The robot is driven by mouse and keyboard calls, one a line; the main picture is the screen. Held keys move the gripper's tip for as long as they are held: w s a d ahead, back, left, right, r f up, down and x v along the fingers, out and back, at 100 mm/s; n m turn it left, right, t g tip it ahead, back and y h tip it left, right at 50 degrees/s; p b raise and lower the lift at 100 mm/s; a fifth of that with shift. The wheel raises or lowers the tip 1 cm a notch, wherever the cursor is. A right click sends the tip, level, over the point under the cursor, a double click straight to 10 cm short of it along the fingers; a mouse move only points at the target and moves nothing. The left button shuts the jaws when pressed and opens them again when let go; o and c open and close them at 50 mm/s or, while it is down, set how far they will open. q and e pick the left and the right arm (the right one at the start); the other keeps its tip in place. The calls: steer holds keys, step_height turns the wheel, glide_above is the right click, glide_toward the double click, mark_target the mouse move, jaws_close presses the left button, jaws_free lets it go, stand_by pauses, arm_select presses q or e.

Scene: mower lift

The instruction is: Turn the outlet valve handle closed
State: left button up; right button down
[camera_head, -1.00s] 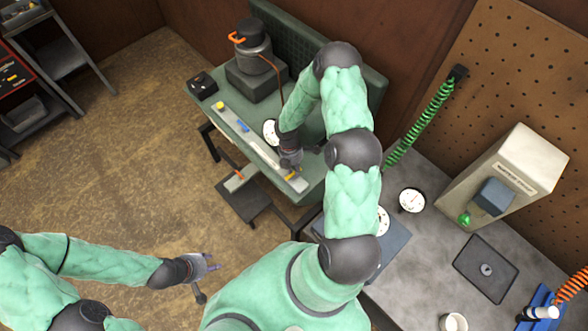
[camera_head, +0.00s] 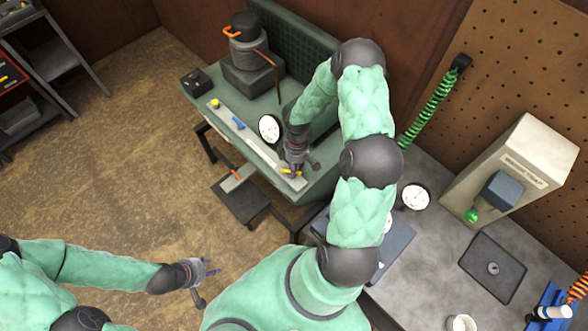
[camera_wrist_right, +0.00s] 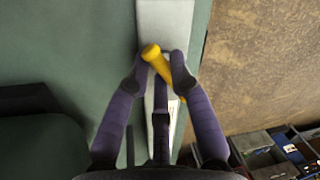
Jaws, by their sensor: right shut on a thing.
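A yellow valve handle (camera_head: 291,172) sits at the right end of a pale strip (camera_head: 251,145) on the green bench. My right gripper (camera_head: 297,168) is down at this handle. In the right wrist view the handle (camera_wrist_right: 158,62) lies slanted between the fingers of the gripper (camera_wrist_right: 160,80), which is shut on it. The fingers hide part of the handle and the strip beneath it. A second yellow knob (camera_head: 215,103) stands at the strip's far left end, with a blue part (camera_head: 238,123) between. My left gripper (camera_head: 205,276) is open and empty above the floor.
A round white gauge (camera_head: 269,128) stands beside the strip. A grey canister with an orange handle (camera_head: 245,46) and a black box (camera_head: 196,82) are on the green bench (camera_head: 190,93). A grey table (camera_head: 430,270) with a gauge (camera_head: 415,196) and cup (camera_head: 461,324) is at right.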

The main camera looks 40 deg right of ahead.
steer(key=m, duration=0.1)
steer(key=m+b, duration=0.1)
steer(key=m, duration=0.1)
steer(key=shift+s+a+f+t+b, duration=0.1)
steer(key=shift+s+a+t+b, duration=0.05)
steer(key=shift+s+t+b, duration=0.15)
steer(key=shift+s+a+m+t+b, duration=0.15)
steer(key=shift+m+b, duration=0.2)
steer(key=shift+m, duration=0.5)
steer(key=shift+m+t+b, duration=0.15)
steer(key=shift+m+b, duration=0.15)
steer(key=shift+m, duration=0.55)
steer(key=c, duration=1.1)
jaws_free()
steer(key=shift+y, duration=0.3)
steer(key=shift+c, duration=0.2)
